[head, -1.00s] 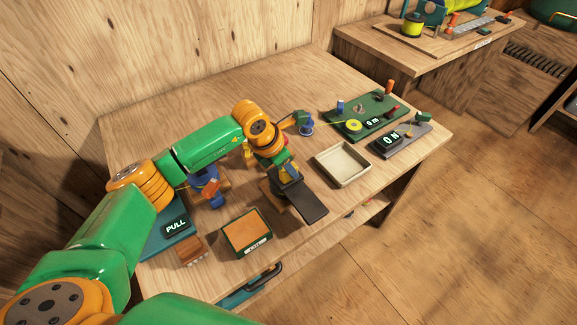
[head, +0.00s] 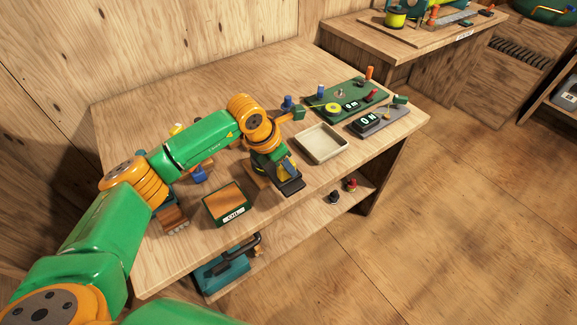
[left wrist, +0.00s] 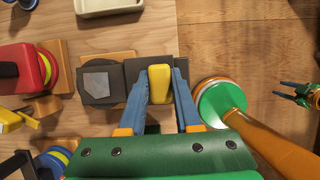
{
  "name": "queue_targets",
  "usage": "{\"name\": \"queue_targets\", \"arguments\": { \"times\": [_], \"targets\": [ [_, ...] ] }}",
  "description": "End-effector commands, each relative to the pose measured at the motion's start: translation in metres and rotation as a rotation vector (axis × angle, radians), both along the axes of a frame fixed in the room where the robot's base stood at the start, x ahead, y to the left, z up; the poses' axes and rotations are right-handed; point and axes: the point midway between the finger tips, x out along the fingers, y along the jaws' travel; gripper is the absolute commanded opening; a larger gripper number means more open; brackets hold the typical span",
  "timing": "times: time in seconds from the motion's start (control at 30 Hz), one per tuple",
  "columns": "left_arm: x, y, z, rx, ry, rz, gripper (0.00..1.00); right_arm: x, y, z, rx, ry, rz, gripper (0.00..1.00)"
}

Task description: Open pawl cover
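My left gripper (left wrist: 161,88) has its blue fingers pressed on both sides of a yellow tab (left wrist: 160,80). The tab stands on a dark grey plate (left wrist: 136,72), which I take to be the pawl cover. Beside it lies a dark block with a lighter grey inset (left wrist: 97,84). In the head view the dark plate (head: 292,187) lies under my left gripper (head: 284,170), near the table's front edge; my wrist hides much of it. Whether the cover is raised I cannot tell. A small blue-fingered gripper at the right of the left wrist view looks like my right gripper (left wrist: 292,93), its fingers apart.
A cream tray (head: 321,144) lies right of my left gripper. Green (head: 345,104) and grey (head: 377,121) boards with parts stand beyond it. An orange-topped box (head: 229,204) is left of the plate. A red-and-yellow reel (left wrist: 22,70) sits near the block.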

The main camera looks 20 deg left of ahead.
Motion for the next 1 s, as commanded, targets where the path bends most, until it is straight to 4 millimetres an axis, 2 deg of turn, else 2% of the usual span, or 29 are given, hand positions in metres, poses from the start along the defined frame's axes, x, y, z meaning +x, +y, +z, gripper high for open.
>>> {"name": "queue_targets", "arguments": {
  "times": [0.03, 0.1, 0.13, 0.47, 0.8, 1.0],
  "targets": [
    [0.0, -0.001, 0.0, -0.001, 0.002, -0.001, 0.37, 0.001, 0.001, 0.0, 0.001, -0.002, -0.001, 0.5],
    [-0.001, -0.001, 0.0, -0.002, 0.002, -0.001, 0.56, 0.002, 0.004, 0.0, 0.006, -0.003, -0.001, 0.5],
    [-0.001, -0.001, 0.0, -0.002, 0.002, -0.001, 0.62, 0.002, 0.005, 0.0, 0.008, -0.003, -0.002, 0.5],
    [-0.002, 0.0, 0.003, -0.001, 0.001, -0.001, 0.62, 0.002, 0.008, -0.002, 0.014, -0.004, -0.003, 0.5],
    [-0.021, 0.013, 0.06, 0.002, -0.001, 0.0, 0.62, 0.002, 0.006, -0.018, 0.009, -0.004, -0.002, 0.5],
    [-0.024, 0.014, 0.066, 0.002, 0.002, -0.001, 0.62, 0.002, 0.004, -0.017, 0.006, -0.003, -0.001, 0.5]
  ]
}}
